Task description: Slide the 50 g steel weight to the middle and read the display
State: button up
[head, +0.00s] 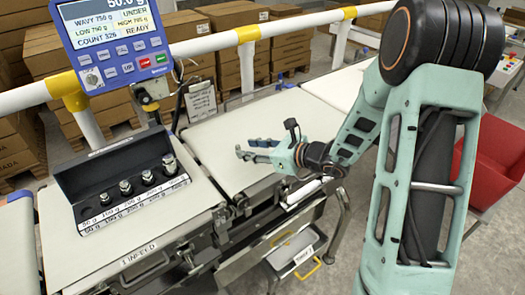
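My gripper (246,149) reaches in from the right, low over the white weigh belt (214,147). No weight stands out on the belt; a small one near the fingers could be hidden. Several steel weights (148,178) stand in a dark open case (83,188) on the infeed belt.
The infeed belt (62,253) is clear in front of the case. A white guard rail (205,42) and the display post stand behind the belts. A tray (292,247) hangs below the belts.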

aim_at(239, 148)
jog(key=shift+x, duration=1.95)
jog(key=shift+c, duration=0.2)
grip_shut()
